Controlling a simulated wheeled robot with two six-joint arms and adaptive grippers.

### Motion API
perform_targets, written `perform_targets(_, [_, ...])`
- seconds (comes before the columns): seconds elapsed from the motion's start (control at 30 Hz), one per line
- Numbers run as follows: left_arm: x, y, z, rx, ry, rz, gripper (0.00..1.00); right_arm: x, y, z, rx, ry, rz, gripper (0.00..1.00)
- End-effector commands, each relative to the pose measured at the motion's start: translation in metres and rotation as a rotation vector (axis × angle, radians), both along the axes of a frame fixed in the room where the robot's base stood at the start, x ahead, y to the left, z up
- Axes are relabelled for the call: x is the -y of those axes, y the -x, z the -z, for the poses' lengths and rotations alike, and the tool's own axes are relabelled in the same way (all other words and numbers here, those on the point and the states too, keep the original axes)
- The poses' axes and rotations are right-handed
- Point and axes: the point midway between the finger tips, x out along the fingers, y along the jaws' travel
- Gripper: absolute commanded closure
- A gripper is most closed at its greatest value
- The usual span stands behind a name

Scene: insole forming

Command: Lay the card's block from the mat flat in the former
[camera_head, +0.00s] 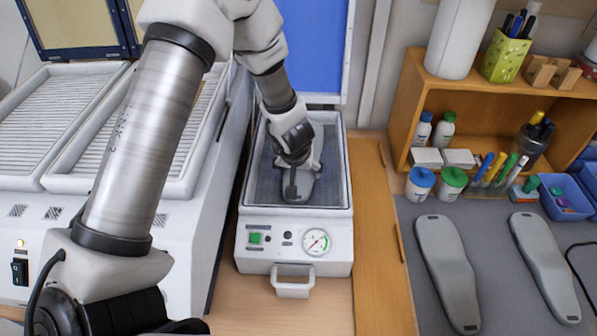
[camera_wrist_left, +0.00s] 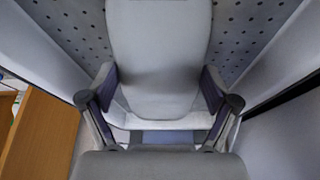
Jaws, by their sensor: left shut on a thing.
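A grey sole-shaped block (camera_head: 299,189) is inside the former (camera_head: 339,236), over its perforated bed. My left gripper (camera_head: 297,172) reaches down into the former and is shut on this block. In the left wrist view the fingers of the left gripper (camera_wrist_left: 160,88) grip both sides of the block (camera_wrist_left: 160,45), which runs lengthwise over the dotted bed (camera_wrist_left: 252,25). The arm hides part of it, and I cannot tell whether it touches the bed. Two more grey blocks, one (camera_head: 447,272) nearer and one (camera_head: 544,265) further right, lie on the grey mat (camera_head: 495,270). My right gripper is out of view.
The former's blue lid (camera_head: 315,50) stands open behind. White heating units with slatted tops (camera_head: 50,120) stand close on the left. A wooden shelf (camera_head: 405,95) with bottles and pens stands at the back right. A blue bin (camera_head: 562,205) sits on the mat's far side.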

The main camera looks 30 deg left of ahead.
Motion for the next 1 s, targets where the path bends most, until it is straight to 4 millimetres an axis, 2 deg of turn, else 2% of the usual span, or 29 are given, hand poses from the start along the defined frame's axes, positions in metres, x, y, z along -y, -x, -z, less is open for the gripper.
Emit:
perform_targets(0.17, [0.000, 0.000, 0.004, 0.002, -0.001, 0.000, 0.79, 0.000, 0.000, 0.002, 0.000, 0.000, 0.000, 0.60])
perform_targets(0.2, [0.000, 0.000, 0.003, 0.000, 0.000, 0.000, 0.00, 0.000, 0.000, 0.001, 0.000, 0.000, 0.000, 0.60])
perform_targets(0.53, [0.000, 0.000, 0.002, 0.001, 0.000, 0.000, 0.00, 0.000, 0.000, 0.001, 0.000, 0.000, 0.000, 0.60])
perform_targets(0.63, [0.000, 0.000, -0.006, 0.002, 0.000, -0.001, 0.00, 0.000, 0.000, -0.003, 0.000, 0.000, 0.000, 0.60])
perform_targets(0.77, [0.004, 0.008, -0.029, 0.003, 0.000, 0.000, 0.00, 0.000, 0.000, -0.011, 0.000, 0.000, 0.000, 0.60])
perform_targets(1.0, [0.015, 0.030, -0.089, 0.003, 0.000, 0.000, 0.00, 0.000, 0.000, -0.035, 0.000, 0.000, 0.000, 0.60])
